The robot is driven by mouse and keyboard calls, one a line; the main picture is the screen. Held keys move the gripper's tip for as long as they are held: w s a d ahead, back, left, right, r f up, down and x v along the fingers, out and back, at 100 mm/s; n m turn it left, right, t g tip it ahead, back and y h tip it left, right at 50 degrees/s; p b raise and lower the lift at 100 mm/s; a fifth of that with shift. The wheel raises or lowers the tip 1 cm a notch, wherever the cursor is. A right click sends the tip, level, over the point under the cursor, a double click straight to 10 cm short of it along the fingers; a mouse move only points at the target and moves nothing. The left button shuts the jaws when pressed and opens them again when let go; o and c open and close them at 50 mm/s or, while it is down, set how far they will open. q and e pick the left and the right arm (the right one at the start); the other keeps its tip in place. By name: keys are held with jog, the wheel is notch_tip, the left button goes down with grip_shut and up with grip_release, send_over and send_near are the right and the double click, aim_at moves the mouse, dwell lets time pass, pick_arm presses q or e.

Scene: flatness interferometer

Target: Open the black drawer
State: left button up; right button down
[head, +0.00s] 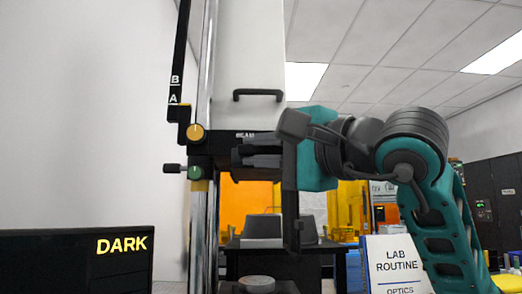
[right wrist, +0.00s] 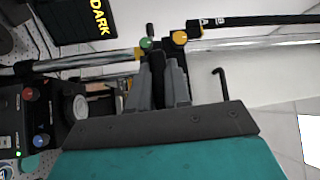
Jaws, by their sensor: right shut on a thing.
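A black block with small white lettering, which I take to be the black drawer (head: 216,146), is on the upright metal column in the head view. Its right end is partly hidden by my right gripper (head: 240,157). The gripper reaches in from the right at the block's height. In the right wrist view, the fingers of my right gripper (right wrist: 158,78) are closed around a dark part at the column. How far the drawer stands out cannot be told. My left gripper is not in view.
Yellow (head: 195,132) and green (head: 194,172) knobs sit close left of the fingers. A white housing (head: 250,60) with a black handle (head: 257,94) rises above. A DARK display (head: 75,262) stands at lower left. A LAB ROUTINE sign (head: 396,262) is at lower right.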

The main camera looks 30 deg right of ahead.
jog(key=shift+s+a, duration=0.15)
jog(key=shift+s, duration=0.1)
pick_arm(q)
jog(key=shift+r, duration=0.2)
pick_arm(e)
jog(key=c, duration=1.2)
grip_release()
pick_arm(q)
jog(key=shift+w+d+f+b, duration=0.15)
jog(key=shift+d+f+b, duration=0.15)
jog(key=shift+b, duration=0.3)
pick_arm(e)
jog(key=v, duration=1.3)
